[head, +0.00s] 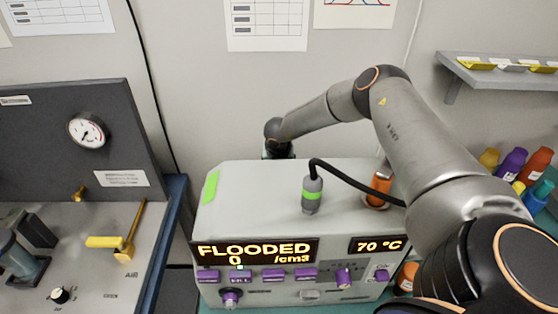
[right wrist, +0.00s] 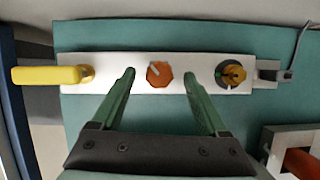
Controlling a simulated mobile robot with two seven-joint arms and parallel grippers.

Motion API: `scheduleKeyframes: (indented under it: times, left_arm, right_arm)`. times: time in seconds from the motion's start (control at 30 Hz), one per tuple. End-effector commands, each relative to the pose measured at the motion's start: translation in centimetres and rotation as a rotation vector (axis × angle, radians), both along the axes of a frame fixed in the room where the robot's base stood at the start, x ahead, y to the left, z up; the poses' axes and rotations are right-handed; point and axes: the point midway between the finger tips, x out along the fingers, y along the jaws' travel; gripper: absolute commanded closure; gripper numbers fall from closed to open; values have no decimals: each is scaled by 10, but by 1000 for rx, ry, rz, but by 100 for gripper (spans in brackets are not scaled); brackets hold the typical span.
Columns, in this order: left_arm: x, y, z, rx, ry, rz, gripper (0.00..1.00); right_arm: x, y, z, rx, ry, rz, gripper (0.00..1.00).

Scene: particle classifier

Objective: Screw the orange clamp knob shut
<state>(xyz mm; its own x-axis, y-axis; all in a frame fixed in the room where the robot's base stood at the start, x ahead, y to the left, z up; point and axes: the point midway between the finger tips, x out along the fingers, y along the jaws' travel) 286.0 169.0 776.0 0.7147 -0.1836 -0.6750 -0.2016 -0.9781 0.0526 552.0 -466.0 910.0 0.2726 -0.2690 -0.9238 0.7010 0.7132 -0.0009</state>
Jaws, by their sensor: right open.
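The orange clamp knob (right wrist: 159,75) shows in the right wrist view, a faceted orange knob with a pale pointer mark, on a white plate (right wrist: 110,87). My right gripper (right wrist: 159,72) is open, with one green finger on each side of the knob in the picture. Gaps show between the knob and both fingertips; I cannot tell whether the tips reach down to its height. In the head view my right arm reaches behind the grey instrument (head: 330,225), which hides the knob and the fingers. My left gripper is not in view.
On the plate, a yellow lever (right wrist: 45,75) lies left of the knob and a brass fitting (right wrist: 233,74) right of it. The instrument's display (head: 255,251) reads FLOODED. A dark-panelled bench (head: 75,150) stands left; a shelf (head: 500,70) hangs right.

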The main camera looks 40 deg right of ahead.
Motion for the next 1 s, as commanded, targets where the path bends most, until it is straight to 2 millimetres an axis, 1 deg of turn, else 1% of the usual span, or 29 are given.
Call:
scheduleKeyframes:
  times: [0.17,0.47,1.0]
  left_arm:
    - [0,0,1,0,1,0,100]
    - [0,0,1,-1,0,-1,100]
    - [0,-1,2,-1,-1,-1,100]
  right_arm:
    - [3,-2,-8,0,0,1,23]
    - [3,-2,-9,0,0,1,24]
    - [3,-2,-9,1,-1,0,85]
